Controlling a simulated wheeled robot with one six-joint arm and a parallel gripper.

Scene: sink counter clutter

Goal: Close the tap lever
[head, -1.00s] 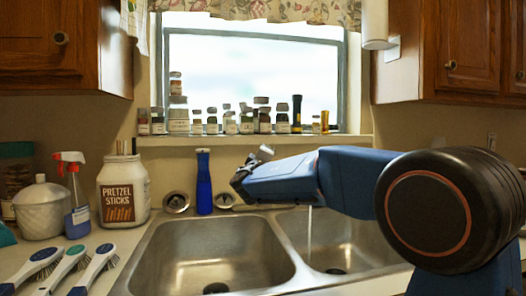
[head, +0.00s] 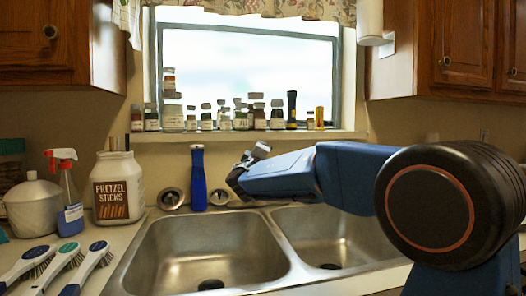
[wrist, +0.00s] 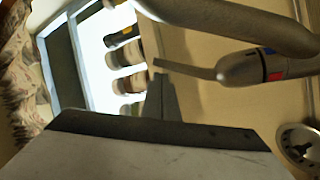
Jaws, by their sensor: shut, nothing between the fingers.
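The tap shows in the wrist view as a metal body with a red and blue mark (wrist: 268,66), and a thin flat lever (wrist: 187,69) points left from it. A thick metal spout (wrist: 235,20) runs above it. In the head view only a small metal upper part of the tap (head: 262,147) shows above my arm; the rest is hidden behind the arm. My gripper (head: 236,181) is shut and empty beside the tap. In the wrist view its dark fingertips (wrist: 159,88) are close to the lever's end; I cannot tell whether they touch. No water stream is visible.
A double steel sink (head: 150,243) lies below my arm. A blue bottle (head: 198,178) stands left of my gripper. A pretzel jar (head: 118,190), spray bottle (head: 69,195) and brushes (head: 55,268) occupy the left counter. Several small jars (head: 172,118) line the windowsill.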

